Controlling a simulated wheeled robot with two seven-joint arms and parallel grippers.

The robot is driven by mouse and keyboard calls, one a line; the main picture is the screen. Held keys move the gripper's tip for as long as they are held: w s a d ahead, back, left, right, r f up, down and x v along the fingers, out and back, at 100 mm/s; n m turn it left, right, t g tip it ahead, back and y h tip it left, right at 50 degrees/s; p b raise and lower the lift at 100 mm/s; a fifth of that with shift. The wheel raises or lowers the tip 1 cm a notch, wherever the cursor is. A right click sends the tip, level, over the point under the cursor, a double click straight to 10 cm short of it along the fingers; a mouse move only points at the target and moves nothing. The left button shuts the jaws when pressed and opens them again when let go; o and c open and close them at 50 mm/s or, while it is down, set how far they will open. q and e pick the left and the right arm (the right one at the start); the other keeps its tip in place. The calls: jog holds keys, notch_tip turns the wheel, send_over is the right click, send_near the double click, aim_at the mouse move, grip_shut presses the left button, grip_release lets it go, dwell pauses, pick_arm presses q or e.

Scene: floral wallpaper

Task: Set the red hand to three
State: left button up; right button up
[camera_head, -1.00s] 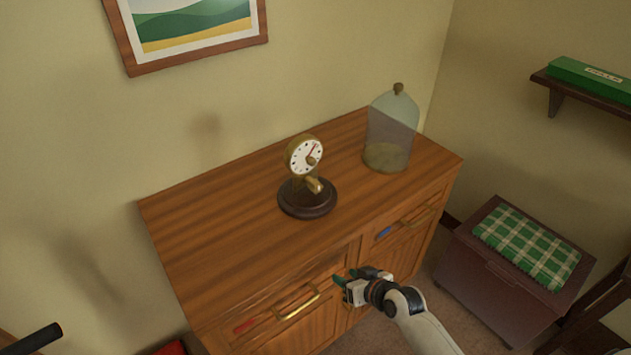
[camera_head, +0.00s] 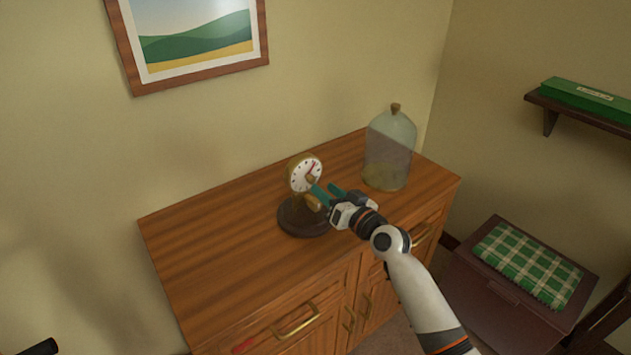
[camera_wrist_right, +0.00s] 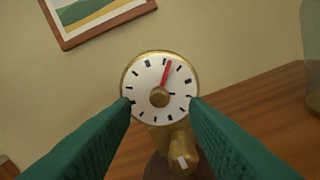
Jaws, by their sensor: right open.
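A small brass clock (camera_head: 303,173) with a white dial stands on a round dark base (camera_head: 300,219) on the wooden cabinet. In the right wrist view the dial (camera_wrist_right: 145,80) faces me with black tick marks. Its red hand (camera_wrist_right: 167,73) points up and slightly right. A gold knob (camera_wrist_right: 159,97) sits at the dial's centre, and a short gold cylinder (camera_wrist_right: 183,150) with a white mark is below. My right gripper (camera_head: 326,191) is open and empty, just in front of the clock. Its green fingers point at the dial, one to each side. My left gripper is not seen.
A glass dome (camera_head: 390,148) with a knob stands at the cabinet's right back. The cabinet top (camera_head: 215,245) is clear at left. A wall shelf with a green box (camera_head: 588,98) and a chest with a checked cushion (camera_head: 527,262) are at right.

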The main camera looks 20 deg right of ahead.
aim_at(314, 181)
jog(key=x, duration=0.5)
jog(key=shift+s, duration=0.1)
grip_shut()
